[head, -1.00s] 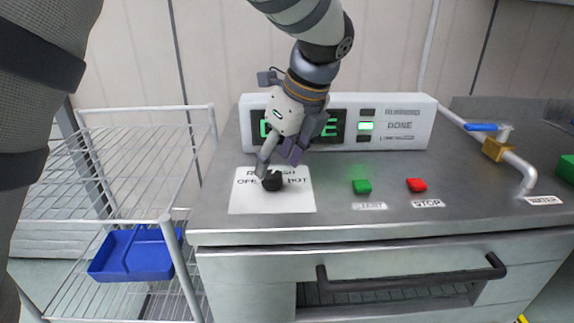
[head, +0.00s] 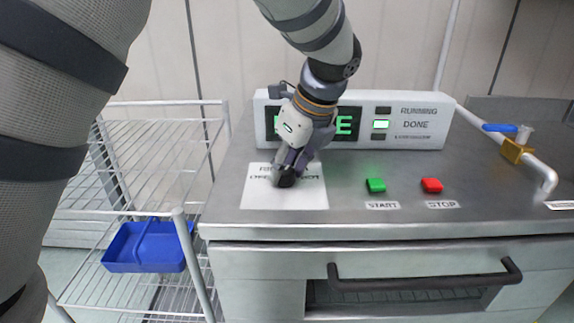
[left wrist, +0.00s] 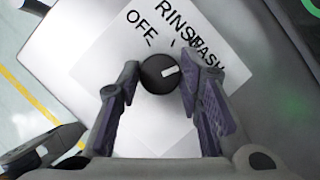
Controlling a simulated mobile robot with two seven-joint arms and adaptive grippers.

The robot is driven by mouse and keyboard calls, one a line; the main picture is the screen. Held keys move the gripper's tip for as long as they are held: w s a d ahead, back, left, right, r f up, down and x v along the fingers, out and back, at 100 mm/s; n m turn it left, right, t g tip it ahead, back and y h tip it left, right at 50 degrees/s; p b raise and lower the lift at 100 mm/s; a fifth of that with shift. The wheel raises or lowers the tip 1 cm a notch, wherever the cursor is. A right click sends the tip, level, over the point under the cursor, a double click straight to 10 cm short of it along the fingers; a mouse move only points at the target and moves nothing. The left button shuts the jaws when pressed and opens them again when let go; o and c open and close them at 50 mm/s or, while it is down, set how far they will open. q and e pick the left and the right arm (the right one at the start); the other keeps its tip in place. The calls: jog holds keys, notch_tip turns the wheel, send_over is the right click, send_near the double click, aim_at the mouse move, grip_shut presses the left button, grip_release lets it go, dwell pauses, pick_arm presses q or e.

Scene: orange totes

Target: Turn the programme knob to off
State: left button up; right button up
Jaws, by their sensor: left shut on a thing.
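The programme knob (head: 286,181) is black and round and sits on a white label card (head: 310,194) on the steel top. It also shows in the left wrist view (left wrist: 158,76), with a white mark pointing right, toward the WASH side and away from OFF. The words OFF, RINSE and WASH show on the card in that view, WASH partly covered by a finger. My left gripper (head: 290,172) is down at the knob, with one finger on each side, shut on it. My right gripper is not in view.
A white display panel (head: 420,140) stands behind the knob, its DONE lamp lit green. A green START button (head: 375,185) and a red STOP button (head: 431,185) lie to the right. A wire rack with a blue tray (head: 146,247) stands at the left.

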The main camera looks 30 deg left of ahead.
pick_arm(q)
jog(key=n+g, duration=0.1)
jog(key=n, duration=0.2)
jog(key=shift+w, duration=0.1)
jog(key=n+g, duration=0.1)
jog(key=n, duration=0.2)
jog(key=shift+w+f+n+g, duration=0.1)
jog(key=shift+f+n+g, duration=0.05)
jog(key=shift+n+g, duration=0.25)
jog(key=n+g, duration=0.1)
jog(key=n, duration=0.2)
jog(key=n+g+h+b, duration=0.1)
jog(key=n, duration=0.2)
jog(key=shift+w+a+h, duration=0.1)
jog(key=shift+h, duration=0.2)
jog(key=shift+a+n+g+h+b, duration=0.15)
jog(key=shift+n+h, duration=0.25)
jog(key=shift+n, duration=0.8)
jog(key=shift+d+n+g+h+b, duration=0.15)
jog(key=shift+n+h+b, duration=0.2)
jog(key=shift+n, duration=0.85)
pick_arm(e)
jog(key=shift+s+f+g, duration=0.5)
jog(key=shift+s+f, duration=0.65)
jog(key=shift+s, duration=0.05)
pick_arm(q)
jog(key=shift+a, duration=0.1)
jog(key=o, duration=1.1)
